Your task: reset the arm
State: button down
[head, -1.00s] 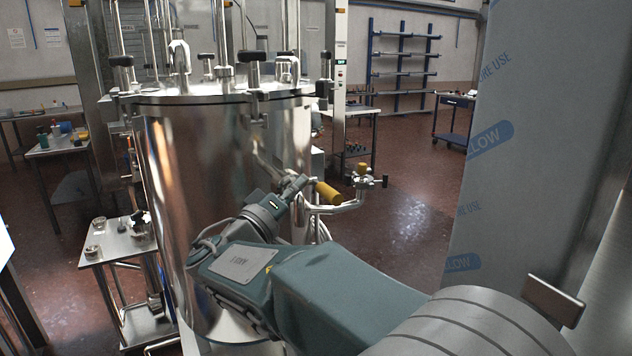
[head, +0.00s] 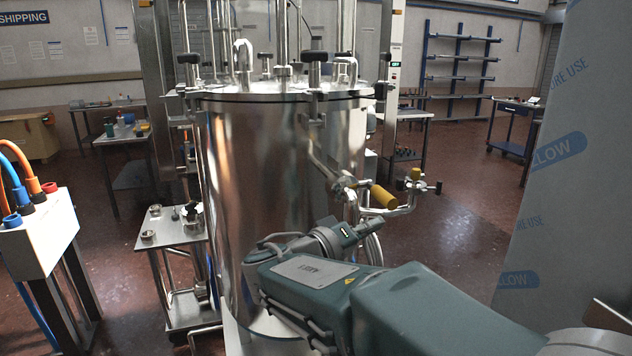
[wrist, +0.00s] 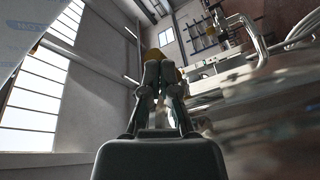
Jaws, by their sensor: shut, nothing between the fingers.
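My gripper (wrist: 160,84) shows in the middle of the wrist view, with its fingers together and nothing visible between them. A yellow part shows just behind the fingertips in that view. In the head view my arm reaches in from the lower right, and my gripper (head: 366,229) is small, in front of the steel tank's right side. It sits a little below the yellow-handled valve (head: 383,197). I cannot tell the exact gap between them. The tall polished steel tank (head: 265,200) stands upright in the centre, with clamps around its lid.
A small steel side table (head: 165,236) stands left of the tank. A white box with orange and blue hoses (head: 45,235) is at the far left. A film-wrapped panel (head: 560,200) rises at the right. Red floor (head: 450,235) lies clear between tank and panel.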

jog(key=s+d+f+g+y, duration=0.55)
jog(key=s+d+f, duration=0.25)
jog(key=s+d, duration=0.3)
jog(key=s+a+f+y, duration=0.3)
jog(key=s+y, duration=0.2)
jog(key=s, duration=0.1)
jog(key=s+a+f+m+y, duration=0.1)
jog(key=s+a+f+y, duration=0.1)
jog(key=s, duration=0.4)
jog(key=f+y, duration=0.1)
jog(key=y, duration=0.1)
jog(key=shift+s+a+f+y, duration=0.25)
jog(key=shift+a+y, duration=0.1)
jog(key=shift+a, duration=0.05)
